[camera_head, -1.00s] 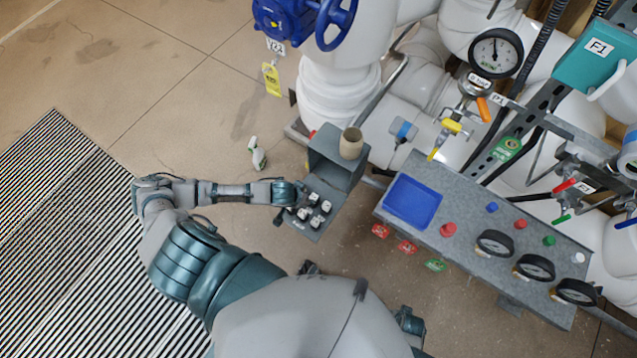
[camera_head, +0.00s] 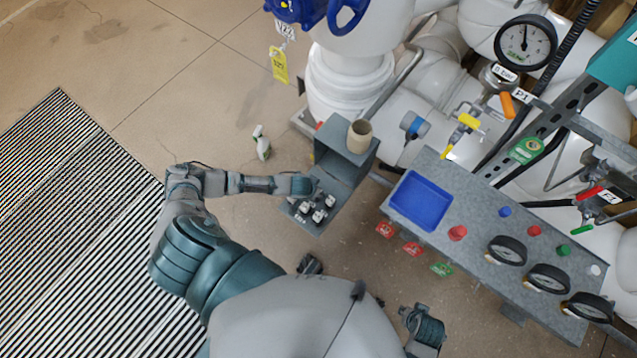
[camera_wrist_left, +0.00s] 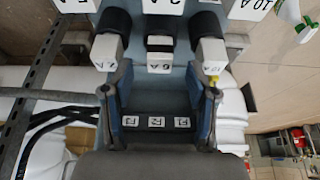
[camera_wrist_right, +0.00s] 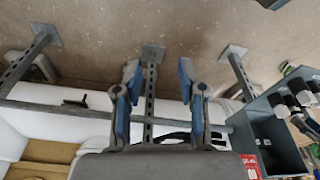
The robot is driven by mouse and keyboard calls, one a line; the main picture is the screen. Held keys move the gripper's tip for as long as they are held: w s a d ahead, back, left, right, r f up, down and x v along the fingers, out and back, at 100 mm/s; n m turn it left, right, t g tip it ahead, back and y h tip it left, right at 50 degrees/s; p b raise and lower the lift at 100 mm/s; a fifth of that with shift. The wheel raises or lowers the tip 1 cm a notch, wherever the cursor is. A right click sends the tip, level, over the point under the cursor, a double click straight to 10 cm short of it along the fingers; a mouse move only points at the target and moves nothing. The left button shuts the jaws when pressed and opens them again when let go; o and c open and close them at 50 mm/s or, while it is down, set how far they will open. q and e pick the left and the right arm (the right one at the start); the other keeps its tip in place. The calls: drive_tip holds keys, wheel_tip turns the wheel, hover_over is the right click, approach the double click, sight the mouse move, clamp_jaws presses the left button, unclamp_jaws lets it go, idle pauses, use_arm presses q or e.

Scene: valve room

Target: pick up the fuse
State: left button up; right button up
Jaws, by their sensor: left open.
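Several white fuses with dark tops (camera_head: 318,210) stand in the open grey fuse box (camera_head: 345,175) in the head view. My left gripper (camera_head: 308,187) is over the box's left part, beside the fuses. In the left wrist view the left gripper (camera_wrist_left: 160,100) is open and empty, its blue fingers wide apart. Beyond the fingertips stand a left fuse (camera_wrist_left: 108,52), a middle fuse (camera_wrist_left: 160,62) and a right fuse (camera_wrist_left: 212,52); their labels are upside down and partly readable. My right gripper (camera_wrist_right: 157,95) is open and empty in the right wrist view, away from the fuses.
A beige cup (camera_head: 360,137) stands on top of the box. A spray bottle (camera_head: 262,145) stands on the floor behind. A panel with a blue tray (camera_head: 420,200), buttons and gauges is to the right. White pipes (camera_head: 350,90) crowd the back. The left floor is clear.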

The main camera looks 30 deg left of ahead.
use_arm(q)
drive_tip(key=b+x, duration=0.1)
drive_tip(key=x, duration=0.2)
drive_tip(key=shift+f, duration=0.25)
drive_tip(key=shift+w, duration=0.1)
drive_tip(key=c, duration=1.1)
use_arm(e)
drive_tip(key=v, duration=0.4)
drive_tip(key=shift+w, duration=0.1)
drive_tip(key=shift+r, duration=0.1)
use_arm(q)
drive_tip(key=shift+r, duration=0.5)
wheel_tip(320, 180, up, 8)
drive_tip(key=p, duration=0.3)
drive_tip(key=shift+r, duration=0.5)
use_arm(e)
drive_tip(key=s+x, duration=0.2)
drive_tip(key=x, duration=0.7)
drive_tip(key=shift+w+f, duration=0.3)
drive_tip(key=shift+w, duration=0.1)
